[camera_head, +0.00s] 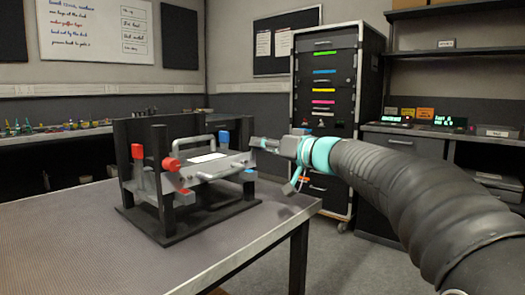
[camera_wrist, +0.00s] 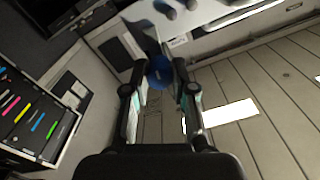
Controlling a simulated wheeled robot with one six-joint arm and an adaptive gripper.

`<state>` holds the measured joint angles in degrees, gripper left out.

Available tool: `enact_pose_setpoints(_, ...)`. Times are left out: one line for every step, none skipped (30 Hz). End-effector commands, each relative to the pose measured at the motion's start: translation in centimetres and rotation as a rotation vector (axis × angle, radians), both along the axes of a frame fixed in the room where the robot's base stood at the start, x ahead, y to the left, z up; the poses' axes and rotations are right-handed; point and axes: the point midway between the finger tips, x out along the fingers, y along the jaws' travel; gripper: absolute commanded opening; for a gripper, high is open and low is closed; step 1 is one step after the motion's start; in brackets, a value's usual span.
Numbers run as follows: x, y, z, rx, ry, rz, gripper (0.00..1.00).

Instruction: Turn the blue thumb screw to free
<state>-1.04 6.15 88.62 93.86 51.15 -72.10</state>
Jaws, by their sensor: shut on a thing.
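A blue thumb screw (camera_wrist: 159,72) shows as a round blue knob between the two fingertips of my gripper (camera_wrist: 160,80) in the wrist view. My gripper (camera_head: 258,143) reaches in from the right in the head view, at the right end of the grey clamp fixture (camera_head: 205,170). It is shut on the blue thumb screw, and the fingers partly hide the knob. The fixture also carries a blue knob on top (camera_head: 224,137) and red knobs, one on its front (camera_head: 171,164). Which way the screw is turned cannot be told.
The fixture stands on a black base plate with dark posts on a grey table (camera_head: 120,265). The front of the table top is clear. A black rack cabinet (camera_head: 325,110) stands behind on the floor. Shelves with lit displays (camera_head: 440,121) are at the right.

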Motion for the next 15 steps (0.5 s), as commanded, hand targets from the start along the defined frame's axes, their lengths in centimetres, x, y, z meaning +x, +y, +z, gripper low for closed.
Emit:
enact_pose_setpoints(0.04,-0.06,-0.34,0.024,0.03,-0.001,0.0)
enact_pose_setpoints(0.05,-0.06,-0.36,0.04,0.051,-0.001,0.0)
enact_pose_setpoints(0.06,-0.07,-0.37,0.064,0.08,-0.002,0.0)
enact_pose_setpoints(0.06,-0.07,-0.35,0.081,0.102,-0.002,0.0)
enact_pose_setpoints(0.07,-0.08,-0.32,0.098,0.124,-0.002,0.0)
enact_pose_setpoints(0.08,-0.09,-0.3,0.122,0.154,-0.002,0.0)
enact_pose_setpoints(0.08,-0.09,-0.32,0.139,0.178,-0.001,0.0)
enact_pose_setpoints(0.09,-0.1,-0.31,0.157,0.2,-0.001,0.0)
enact_pose_setpoints(0.1,-0.1,-0.3,0.18,0.23,-0.001,0.0)
enact_pose_setpoints(0.1,-0.11,-0.28,0.197,0.252,-0.001,0.0)
enact_pose_setpoints(0.11,-0.11,-0.27,0.215,0.275,-0.001,0.0)
enact_pose_setpoints(0.12,-0.12,-0.24,0.239,0.306,-0.001,0.0)
enact_pose_setpoints(0.12,-0.12,-0.22,0.257,0.327,-0.002,0.0)
enact_pose_setpoints(0.12,-0.12,-0.21,0.275,0.35,-0.002,0.0)
enact_pose_setpoints(0.13,-0.13,-0.2,0.298,0.38,-0.001,0.0)
